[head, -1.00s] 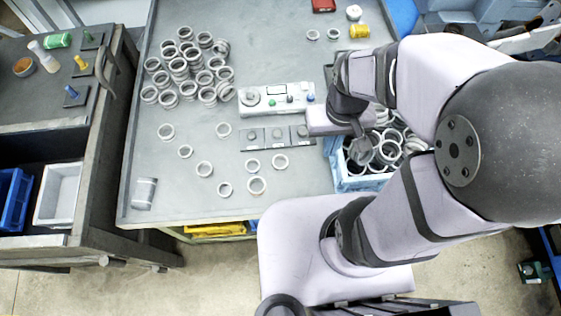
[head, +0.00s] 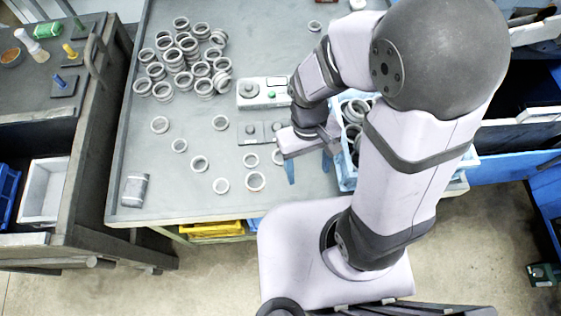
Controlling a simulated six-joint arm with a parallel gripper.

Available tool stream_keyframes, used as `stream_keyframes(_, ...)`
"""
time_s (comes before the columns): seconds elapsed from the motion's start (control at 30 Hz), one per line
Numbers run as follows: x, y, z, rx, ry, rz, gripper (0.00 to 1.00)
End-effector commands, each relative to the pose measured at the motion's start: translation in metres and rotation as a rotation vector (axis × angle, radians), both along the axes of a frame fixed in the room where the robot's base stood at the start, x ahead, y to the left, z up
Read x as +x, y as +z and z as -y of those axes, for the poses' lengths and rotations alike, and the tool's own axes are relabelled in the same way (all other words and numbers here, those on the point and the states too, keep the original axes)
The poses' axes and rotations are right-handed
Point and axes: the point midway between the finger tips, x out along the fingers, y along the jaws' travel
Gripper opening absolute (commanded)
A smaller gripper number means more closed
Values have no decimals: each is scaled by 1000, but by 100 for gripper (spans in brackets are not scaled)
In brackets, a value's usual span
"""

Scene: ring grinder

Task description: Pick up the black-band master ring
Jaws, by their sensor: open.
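My gripper (head: 309,172) is open, with two blue fingers pointing down over the table's front right part, left of the blue crate. No ring shows between its fingers. I cannot make out a black band on any ring, so I cannot tell which is the master ring. The dark gauge plate (head: 252,133) is partly hidden by my arm.
A pile of grey rings (head: 185,62) stands at the back left. A white control box (head: 261,93) sits behind the plate. The blue crate (head: 347,181) of rings is right of the gripper. A grey cylinder (head: 135,190) lies front left. The table's front left is mostly clear.

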Motion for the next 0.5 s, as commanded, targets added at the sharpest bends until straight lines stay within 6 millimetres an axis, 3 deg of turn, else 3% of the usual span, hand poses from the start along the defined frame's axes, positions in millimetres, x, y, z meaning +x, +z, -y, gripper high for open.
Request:
stream_keyframes(0.03, 4, -25, -9, -5, 36, -18, 62)
stream_keyframes(0.2, 41, -52, -34, 1, 64, 20, 62)
stream_keyframes(0.37, 96, -42, -53, 39, 4, 162, 62)
stream_keyframes(0.5, 106, -42, -56, 49, -44, 202, 62)
